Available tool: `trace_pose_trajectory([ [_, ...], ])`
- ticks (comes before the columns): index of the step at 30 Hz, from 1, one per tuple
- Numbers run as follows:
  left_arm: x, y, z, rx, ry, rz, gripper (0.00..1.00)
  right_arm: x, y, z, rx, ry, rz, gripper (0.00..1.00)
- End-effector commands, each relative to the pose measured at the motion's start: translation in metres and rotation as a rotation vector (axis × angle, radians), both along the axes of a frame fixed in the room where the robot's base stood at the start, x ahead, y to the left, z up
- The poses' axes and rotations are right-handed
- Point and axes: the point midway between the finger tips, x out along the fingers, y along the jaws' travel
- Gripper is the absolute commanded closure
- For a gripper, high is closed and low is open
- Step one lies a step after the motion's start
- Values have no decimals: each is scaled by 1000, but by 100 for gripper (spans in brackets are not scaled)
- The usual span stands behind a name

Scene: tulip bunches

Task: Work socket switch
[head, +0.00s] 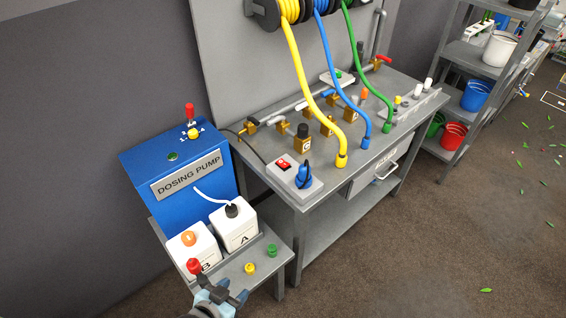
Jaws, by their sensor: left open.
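The socket box (291,180) is a light grey block on the near left corner of the grey workbench. Its red rocker switch (283,163) is on the upper left part of the top face. A blue plug (304,175) sits in the socket right of the switch. I cannot tell which way the rocker is tipped. My left gripper (224,287) is at the bottom of the head view, over the front of the low side table. It is open, well below and left of the switch, touching nothing I can make out. My right gripper is out of view.
A blue dosing pump (150,160) and white containers A (240,229) and B (196,252) stand left of the bench. Yellow, blue and green hoses (381,80) hang over the bench. Brass valves (303,146) stand behind the socket. Shelves (470,53) hold buckets at right.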

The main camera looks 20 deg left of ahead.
Motion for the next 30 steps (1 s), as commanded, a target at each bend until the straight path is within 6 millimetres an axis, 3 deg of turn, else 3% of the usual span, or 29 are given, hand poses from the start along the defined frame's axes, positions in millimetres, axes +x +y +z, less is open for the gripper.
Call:
trace_pose_trajectory([
  [1,0,0,0,0,0,0,62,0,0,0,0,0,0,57],
  [6,0,0,0,0,1,0,100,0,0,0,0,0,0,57],
  [30,-1,0,0,0,1,0,100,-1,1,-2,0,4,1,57],
])
